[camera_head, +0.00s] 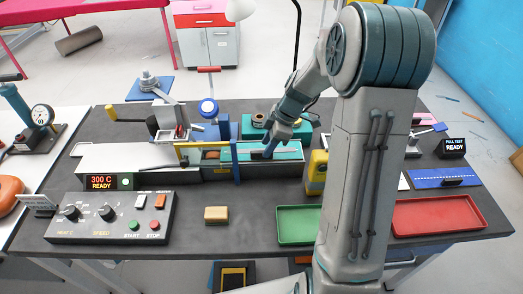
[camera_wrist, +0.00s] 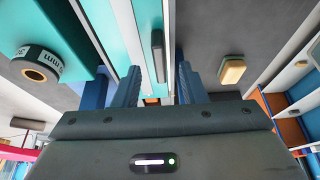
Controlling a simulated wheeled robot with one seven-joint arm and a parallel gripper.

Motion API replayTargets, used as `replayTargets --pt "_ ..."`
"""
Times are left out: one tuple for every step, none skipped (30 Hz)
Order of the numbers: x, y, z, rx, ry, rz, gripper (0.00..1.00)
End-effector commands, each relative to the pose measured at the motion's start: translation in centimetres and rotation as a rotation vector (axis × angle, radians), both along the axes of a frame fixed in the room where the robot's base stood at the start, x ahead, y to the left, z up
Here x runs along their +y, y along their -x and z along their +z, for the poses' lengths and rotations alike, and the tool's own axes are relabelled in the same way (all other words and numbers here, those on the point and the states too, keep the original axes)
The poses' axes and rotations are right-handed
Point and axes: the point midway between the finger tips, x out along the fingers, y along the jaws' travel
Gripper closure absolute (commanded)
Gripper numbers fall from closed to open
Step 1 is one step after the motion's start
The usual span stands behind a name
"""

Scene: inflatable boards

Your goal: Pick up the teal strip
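The teal strip (camera_head: 289,154) lies flat on the bed of the long grey machine (camera_head: 140,157). A dark bar sits on its surface near my gripper. In the wrist view a teal band (camera_wrist: 148,22) runs lengthwise just beyond my fingers, with the dark bar (camera_wrist: 158,55) on it. My gripper (camera_head: 268,152) points down at the strip's near end. In the wrist view its two blue fingers (camera_wrist: 157,88) stand apart with the dark bar in line with the gap. I cannot tell whether the fingers touch the strip.
A blue upright post (camera_head: 234,160) and a yellow frame (camera_head: 188,152) stand left of my gripper. A yellow device (camera_head: 316,172) is close on the right. A tan block (camera_head: 216,215), a green tray (camera_head: 297,226) and a red tray (camera_head: 440,214) lie in front. A tape roll (camera_wrist: 38,68) is nearby.

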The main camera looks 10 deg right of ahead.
Motion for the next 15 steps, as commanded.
replayTargets --pt "0.5 0.0 -0.5 0.005 -0.001 0.002 0.62" --pt "0.7 0.0 -0.9 0.006 -0.001 0.004 0.62" --pt "0.8 -0.1 -1.6 0.004 -0.001 0.003 0.62" --pt "0.9 -0.1 -1.9 0.005 -0.001 0.002 0.62" --pt "1.0 -0.1 -2.2 0.004 -0.001 0.001 0.62" --pt "1.1 -0.2 -2.5 0.002 0.000 0.000 0.62" --pt "1.2 -0.2 -2.6 0.002 0.000 0.000 0.62" --pt "1.2 -0.2 -2.7 0.001 0.000 0.000 0.62" --pt "1.3 -0.2 -2.8 0.001 0.000 0.000 0.62" --pt "1.3 -0.2 -2.9 0.000 0.000 0.000 0.62" --pt "1.3 -0.2 -2.9 0.000 0.000 0.001 0.62" --pt "1.3 -0.2 -2.9 0.000 0.000 0.000 0.62" --pt "1.3 -0.2 -2.9 0.000 0.000 0.001 0.62" --pt "1.3 -0.2 -2.9 0.000 0.000 0.001 0.62" --pt "1.3 -0.2 -2.9 0.000 0.000 0.001 0.67"
